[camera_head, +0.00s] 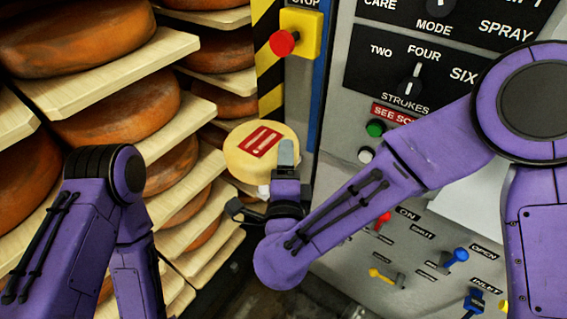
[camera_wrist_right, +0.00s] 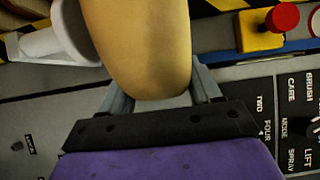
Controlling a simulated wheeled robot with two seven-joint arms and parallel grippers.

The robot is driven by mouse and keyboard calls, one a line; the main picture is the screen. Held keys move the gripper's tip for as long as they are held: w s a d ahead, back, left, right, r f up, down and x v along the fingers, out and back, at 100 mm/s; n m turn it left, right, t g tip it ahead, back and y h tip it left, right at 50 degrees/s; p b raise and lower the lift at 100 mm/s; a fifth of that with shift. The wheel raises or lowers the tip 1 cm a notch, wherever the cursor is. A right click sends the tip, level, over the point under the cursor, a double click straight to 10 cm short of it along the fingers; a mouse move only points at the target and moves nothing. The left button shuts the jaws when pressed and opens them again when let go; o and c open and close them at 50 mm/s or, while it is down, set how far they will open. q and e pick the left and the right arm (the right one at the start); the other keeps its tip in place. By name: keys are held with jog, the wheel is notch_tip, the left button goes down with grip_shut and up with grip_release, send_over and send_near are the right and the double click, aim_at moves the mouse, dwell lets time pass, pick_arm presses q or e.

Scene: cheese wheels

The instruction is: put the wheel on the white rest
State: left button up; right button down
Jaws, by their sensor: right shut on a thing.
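The wheel is a pale yellow cheese with a red label (camera_head: 258,148), in the middle of the head view. My right gripper (camera_head: 286,160) is shut on its near edge and holds it in front of the machine. In the right wrist view, the wheel (camera_wrist_right: 140,40) sits between the two grey fingers (camera_wrist_right: 160,92). A white curved piece, which looks like the white rest (camera_wrist_right: 45,43), lies left of the wheel there. Whether they touch is unclear. In the head view only a small white bit (camera_head: 264,190) shows below the wheel. My left arm shows at left, but its gripper does not.
Wooden shelves (camera_head: 105,84) with several brown cheese wheels (camera_head: 75,36) fill the left side. A grey machine panel (camera_head: 345,100) with knobs and levers stands at right. A red button on a yellow box (camera_head: 300,22) and a yellow-black striped post (camera_head: 266,62) are behind the wheel.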

jog(key=f, duration=0.1)
jog(key=f+b, duration=0.2)
jog(key=shift+w+a+f, duration=0.15)
jog(key=shift+w+a, duration=0.05)
jog(key=shift+w, duration=0.1)
jog(key=shift+s+f+b, duration=0.1)
jog(key=shift+f+b, duration=0.1)
jog(key=shift+b, duration=0.15)
jog(key=shift+c, duration=1.1)
grip_release()
